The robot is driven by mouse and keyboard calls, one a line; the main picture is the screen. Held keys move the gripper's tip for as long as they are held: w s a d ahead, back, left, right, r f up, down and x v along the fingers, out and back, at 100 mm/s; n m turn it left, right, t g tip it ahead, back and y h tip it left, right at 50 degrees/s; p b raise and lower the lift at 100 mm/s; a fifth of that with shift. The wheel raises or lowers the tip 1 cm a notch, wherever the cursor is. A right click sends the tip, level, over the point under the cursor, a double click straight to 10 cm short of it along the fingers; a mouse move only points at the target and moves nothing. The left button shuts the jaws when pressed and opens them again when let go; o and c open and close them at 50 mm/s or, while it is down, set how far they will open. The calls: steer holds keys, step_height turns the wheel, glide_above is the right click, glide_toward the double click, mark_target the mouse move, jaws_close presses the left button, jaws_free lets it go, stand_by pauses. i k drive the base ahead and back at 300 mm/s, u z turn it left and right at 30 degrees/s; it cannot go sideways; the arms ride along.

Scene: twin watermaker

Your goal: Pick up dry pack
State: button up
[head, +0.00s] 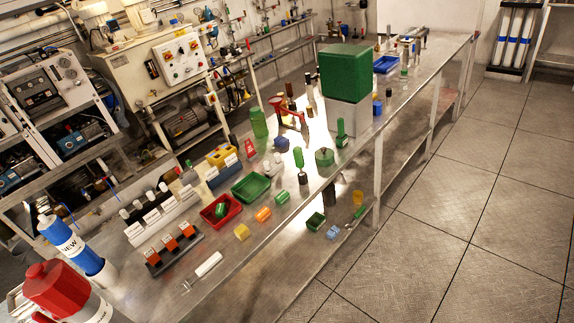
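I cannot tell for sure which item is the dry pack; nothing in the head view is readably marked so. Small pack-sized items lie on the metal bench (229,267): a yellow block (242,231), an orange piece (263,214) and a green piece (282,197). A red tray (207,219) holds a small green item (221,210). A green tray (240,192) beside it looks empty. My gripper does not show in the head view, so its state and anything in it are hidden.
A tall grey and green box (345,75) stands mid-bench. A blue cylinder marked NEW (68,243) and a red-capped container (58,290) stand at near left. A rack with orange pieces (170,250) and a white tube (208,264) lie nearby. The tiled floor (480,220) at right is clear.

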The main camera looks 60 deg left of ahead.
mark_target(264, 213)
steer(key=i, duration=1.85)
steer(key=u, duration=3.55)
steer(key=k, duration=0.4)
steer(key=u, duration=0.25)
steer(key=i, duration=0.4)
steer(key=z, duration=0.1)
